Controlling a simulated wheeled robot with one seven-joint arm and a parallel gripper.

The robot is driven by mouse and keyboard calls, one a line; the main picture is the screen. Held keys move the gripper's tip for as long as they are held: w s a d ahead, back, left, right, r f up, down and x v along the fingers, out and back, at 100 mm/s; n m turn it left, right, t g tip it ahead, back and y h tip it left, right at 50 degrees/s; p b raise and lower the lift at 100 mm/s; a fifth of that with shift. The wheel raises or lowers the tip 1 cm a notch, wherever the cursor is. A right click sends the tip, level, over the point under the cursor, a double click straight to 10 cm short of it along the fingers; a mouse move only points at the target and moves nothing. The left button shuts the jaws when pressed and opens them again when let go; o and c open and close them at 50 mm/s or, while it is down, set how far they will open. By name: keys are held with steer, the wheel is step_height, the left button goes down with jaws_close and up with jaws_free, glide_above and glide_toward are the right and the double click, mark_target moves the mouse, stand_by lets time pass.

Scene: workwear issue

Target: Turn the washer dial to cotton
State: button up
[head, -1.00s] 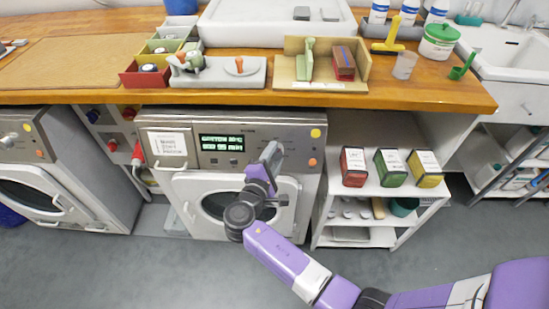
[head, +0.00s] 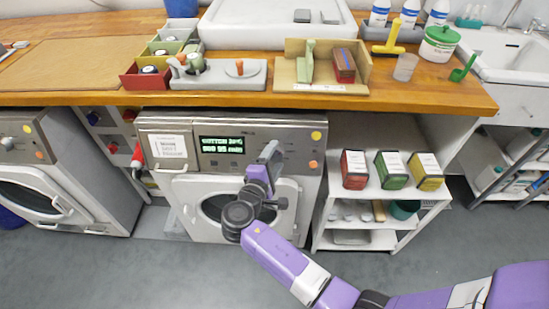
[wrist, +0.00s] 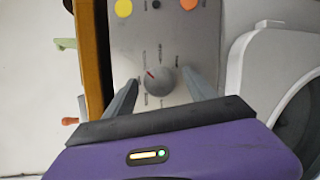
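The washer (head: 300,140) stands under the counter, with a grey control panel. Its lit green display (head: 222,145) shows two lines; the top one seems to read cotton with a temperature. The round grey dial (wrist: 161,81) is in the middle of the wrist view, with a red mark toward its upper left and small labels around it. My gripper (wrist: 160,82) is open, one finger on each side of the dial, with a small gap visible on both sides. In the head view my gripper (head: 270,153) is at the panel, right of the display, and hides the dial.
A yellow button (wrist: 124,8) and an orange button (wrist: 188,4) are on the panel. The round washer door (head: 212,205) is below. The wooden counter edge (head: 400,101) overhangs the panel. A white shelf (head: 345,208) with several tins stands close on the right.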

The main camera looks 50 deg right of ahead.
steer(key=v, duration=0.7)
steer(key=shift+a, duration=0.35)
steer(key=shift+s, duration=0.15)
stand_by(0.3)
